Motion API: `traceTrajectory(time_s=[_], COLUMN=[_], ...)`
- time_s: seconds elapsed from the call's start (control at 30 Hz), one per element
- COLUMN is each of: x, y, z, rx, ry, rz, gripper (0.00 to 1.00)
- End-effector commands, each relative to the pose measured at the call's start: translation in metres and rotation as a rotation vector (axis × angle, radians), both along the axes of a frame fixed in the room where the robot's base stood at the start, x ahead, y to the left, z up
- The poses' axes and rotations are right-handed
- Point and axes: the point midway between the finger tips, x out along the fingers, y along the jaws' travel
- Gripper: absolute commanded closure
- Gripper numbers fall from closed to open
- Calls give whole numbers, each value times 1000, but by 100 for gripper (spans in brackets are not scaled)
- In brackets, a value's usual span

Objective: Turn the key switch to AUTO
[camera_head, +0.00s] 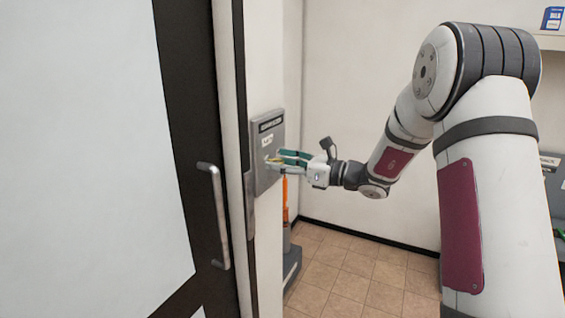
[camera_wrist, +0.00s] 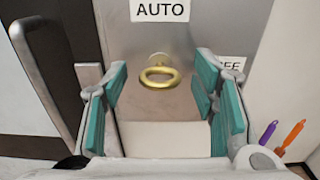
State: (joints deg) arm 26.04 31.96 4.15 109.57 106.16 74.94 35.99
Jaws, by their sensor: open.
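The key switch panel (camera_head: 264,178) is a grey plate on the wall right of the door, with a dark label strip at its top. In the wrist view an AUTO label (camera_wrist: 160,11) sits above a gold key (camera_wrist: 158,76) with a ring-shaped bow. A second label (camera_wrist: 232,64), partly hidden and ending in "EE", is to the key's right. My gripper (camera_head: 279,160) is at the panel with its teal-padded fingers open. In the wrist view my gripper (camera_wrist: 160,95) has one finger on each side of the key, apart from it.
The door's metal handle (camera_head: 217,215) is close on the left; it also shows in the wrist view (camera_wrist: 48,85). An orange-handled thing (camera_head: 285,200) stands below the panel. A shelf with a blue box (camera_head: 553,18) is at upper right. The tiled floor (camera_head: 350,265) is clear.

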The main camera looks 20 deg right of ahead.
Motion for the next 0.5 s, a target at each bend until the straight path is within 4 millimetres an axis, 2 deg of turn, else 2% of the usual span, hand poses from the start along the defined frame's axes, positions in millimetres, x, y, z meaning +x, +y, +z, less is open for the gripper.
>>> traceTrajectory(time_s=[0.13, 0.33, 0.37, 0.5], x=[0, 0, 0, 0], y=[0, 0, 0, 0], z=[0, 0, 0, 0], rx=[0, 0, 0, -1], ry=[0, 0, 0, -1], rz=[0, 0, 0, 0], gripper=[47, 92, 95, 95])
